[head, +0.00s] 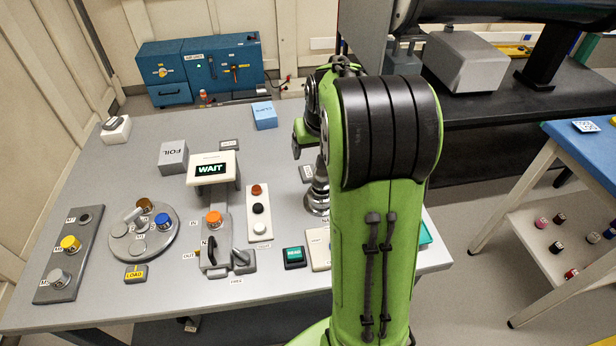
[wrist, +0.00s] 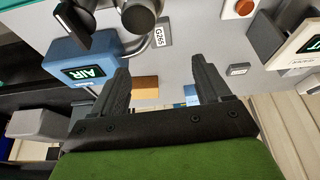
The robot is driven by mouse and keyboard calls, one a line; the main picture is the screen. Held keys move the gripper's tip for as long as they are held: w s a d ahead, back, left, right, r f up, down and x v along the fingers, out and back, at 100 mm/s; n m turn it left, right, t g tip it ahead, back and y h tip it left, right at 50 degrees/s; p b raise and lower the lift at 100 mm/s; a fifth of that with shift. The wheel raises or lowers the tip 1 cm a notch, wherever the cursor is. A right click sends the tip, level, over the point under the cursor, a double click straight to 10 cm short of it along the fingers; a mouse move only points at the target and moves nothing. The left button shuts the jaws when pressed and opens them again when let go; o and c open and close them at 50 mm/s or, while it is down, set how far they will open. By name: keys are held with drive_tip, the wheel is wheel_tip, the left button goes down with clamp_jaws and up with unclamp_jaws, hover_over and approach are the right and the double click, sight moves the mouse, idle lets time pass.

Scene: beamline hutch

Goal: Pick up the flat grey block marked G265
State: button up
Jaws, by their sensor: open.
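The flat grey block marked G265 (wrist: 162,30) lies on the grey table in the wrist view, its white label readable. It is beyond my fingertips, close beside a round metal stand (wrist: 138,14). In the head view a small labelled grey block (head: 307,173) beside the chrome stand (head: 318,190) appears to be the same one, partly hidden by my arm; its marking is too small to read. My gripper (wrist: 160,78) is open and empty, its two dark fingers apart.
Another flat labelled block (wrist: 237,69) lies to the right in the wrist view. A blue AIR box (wrist: 88,55) stands left. The head view shows the WAIT display (head: 211,169), FOIL box (head: 173,157), blue CLIPS box (head: 264,115) and a button strip (head: 259,213) left of my arm.

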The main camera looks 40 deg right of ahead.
sight(308, 172)
drive_tip(key=b+x, duration=0.3)
drive_tip(key=x, duration=1)
drive_tip(key=shift+w+f+b, duration=0.15)
drive_tip(key=shift+b, duration=0.25)
drive_tip(key=c, duration=1.2)
